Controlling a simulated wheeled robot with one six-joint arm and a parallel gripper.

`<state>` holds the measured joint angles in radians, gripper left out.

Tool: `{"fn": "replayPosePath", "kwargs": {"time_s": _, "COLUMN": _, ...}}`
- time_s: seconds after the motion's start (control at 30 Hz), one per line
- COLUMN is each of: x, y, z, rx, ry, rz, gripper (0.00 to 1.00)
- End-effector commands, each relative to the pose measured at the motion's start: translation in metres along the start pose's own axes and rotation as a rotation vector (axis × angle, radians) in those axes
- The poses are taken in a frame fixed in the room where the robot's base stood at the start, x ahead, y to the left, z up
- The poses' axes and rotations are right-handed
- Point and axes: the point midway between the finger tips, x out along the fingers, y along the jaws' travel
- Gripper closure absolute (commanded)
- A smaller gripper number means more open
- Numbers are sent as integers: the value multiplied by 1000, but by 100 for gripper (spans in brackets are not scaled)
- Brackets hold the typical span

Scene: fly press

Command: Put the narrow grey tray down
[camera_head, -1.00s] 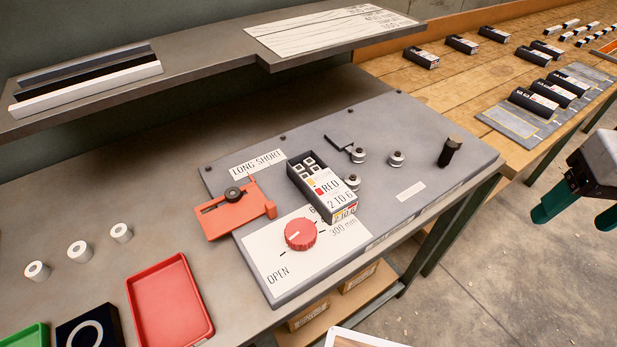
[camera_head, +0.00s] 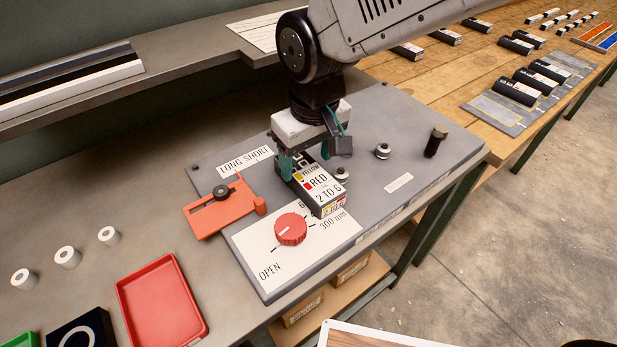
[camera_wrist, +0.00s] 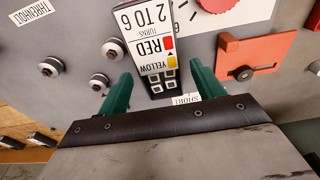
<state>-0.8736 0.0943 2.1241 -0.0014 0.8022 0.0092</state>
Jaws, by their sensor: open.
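A narrow dark grey tray (camera_head: 322,194), the likeliest match for the narrow grey tray, lies on the grey panel (camera_head: 408,160). It bears a white label reading YELLOW, RED, 2 TO 6, and small pale square pieces show at its far end. It also shows in the wrist view (camera_wrist: 140,45). My gripper (camera_head: 312,158) is over its far end, pointing down. The green fingers are apart, one on each side of the tray in the wrist view (camera_wrist: 160,90).
On the panel are a red dial (camera_head: 290,229), an orange slide (camera_head: 222,208), a black-topped post (camera_head: 436,141) and small rollers (camera_head: 382,151). A red tray (camera_head: 162,302) and white cylinders stand left. A shelf (camera_head: 190,65) overhangs behind.

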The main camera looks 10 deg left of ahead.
Motion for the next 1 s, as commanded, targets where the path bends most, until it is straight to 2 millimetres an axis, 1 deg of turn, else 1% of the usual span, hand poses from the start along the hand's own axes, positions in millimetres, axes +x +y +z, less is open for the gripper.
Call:
{"fn": "replayPosePath", "kwargs": {"time_s": 0.2, "x": 33, "y": 4, "z": 4, "rx": 1, "ry": -4, "rz": 0, "gripper": 33}}
{"fn": "replayPosePath", "kwargs": {"time_s": 0.3, "x": 44, "y": 4, "z": 3, "rx": 1, "ry": -4, "rz": 0, "gripper": 33}}
{"fn": "replayPosePath", "kwargs": {"time_s": 0.4, "x": 49, "y": 4, "z": 3, "rx": 1, "ry": 0, "rz": 0, "gripper": 33}}
{"fn": "replayPosePath", "kwargs": {"time_s": 0.6, "x": 49, "y": 4, "z": 2, "rx": 1, "ry": 0, "rz": 0, "gripper": 33}}
{"fn": "replayPosePath", "kwargs": {"time_s": 0.63, "x": 49, "y": 4, "z": 2, "rx": 1, "ry": 0, "rz": 0, "gripper": 38}}
{"fn": "replayPosePath", "kwargs": {"time_s": 0.73, "x": 49, "y": 4, "z": 2, "rx": 1, "ry": 0, "rz": 0, "gripper": 66}}
{"fn": "replayPosePath", "kwargs": {"time_s": 0.77, "x": 49, "y": 4, "z": 2, "rx": 1, "ry": 0, "rz": 0, "gripper": 70}}
{"fn": "replayPosePath", "kwargs": {"time_s": 0.83, "x": 49, "y": 4, "z": 2, "rx": 1, "ry": 1, "rz": 0, "gripper": 70}}
{"fn": "replayPosePath", "kwargs": {"time_s": 0.87, "x": 49, "y": 4, "z": 2, "rx": 1, "ry": 1, "rz": 0, "gripper": 74}}
{"fn": "replayPosePath", "kwargs": {"time_s": 1.0, "x": 48, "y": 4, "z": 2, "rx": 1, "ry": 1, "rz": 0, "gripper": 74}}
